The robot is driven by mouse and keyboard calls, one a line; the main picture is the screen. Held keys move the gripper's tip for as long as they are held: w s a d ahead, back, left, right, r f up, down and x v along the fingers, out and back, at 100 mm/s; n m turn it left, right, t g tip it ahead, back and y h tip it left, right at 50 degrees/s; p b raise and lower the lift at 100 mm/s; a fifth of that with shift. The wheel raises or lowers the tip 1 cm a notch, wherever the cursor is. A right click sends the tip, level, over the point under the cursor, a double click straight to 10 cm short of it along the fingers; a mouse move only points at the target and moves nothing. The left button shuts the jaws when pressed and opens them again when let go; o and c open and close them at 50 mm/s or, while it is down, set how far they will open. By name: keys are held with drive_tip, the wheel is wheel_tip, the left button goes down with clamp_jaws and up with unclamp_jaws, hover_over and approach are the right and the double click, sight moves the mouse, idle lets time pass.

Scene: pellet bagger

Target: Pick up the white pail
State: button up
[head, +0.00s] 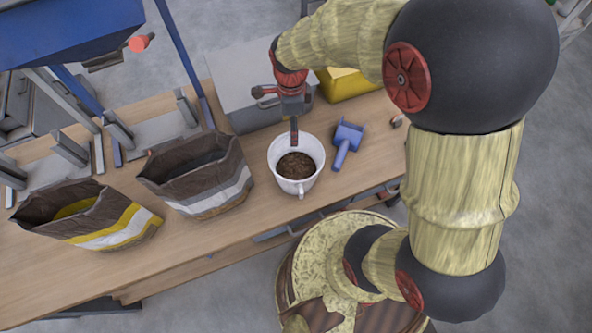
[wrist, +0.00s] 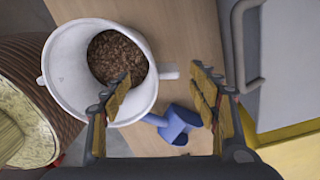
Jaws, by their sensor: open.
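The white pail (head: 277,158) stands upright on the wooden table, with brown pellets (head: 296,166) in its bottom. Small handles stick out from its sides. In the wrist view the pail (wrist: 65,75) fills the upper left, and one handle points right between my fingers. My gripper (head: 294,143) is at the pail's far rim in the head view. In the wrist view my gripper (wrist: 161,74) is open and empty, the left finger overlapping the pail's rim and the right finger clear of it. I cannot tell whether the left finger touches the pail.
A blue scoop (head: 346,143) lies just right of the pail. A grey-and-white open bag (head: 210,190) stands close on the left, with a yellow-striped bag (head: 115,225) beyond. A grey box (head: 235,85) and a yellow bin (head: 345,83) stand behind. Table (head: 230,232) in front is clear.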

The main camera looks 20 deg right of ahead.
wheel_tip(320, 180, down, 5)
drive_tip(key=shift+w+d+r+b, duration=0.1)
drive_tip(key=shift+b, duration=0.8)
drive_tip(key=shift+c, duration=0.5)
clamp_jaws()
drive_tip(key=shift+r, duration=0.1)
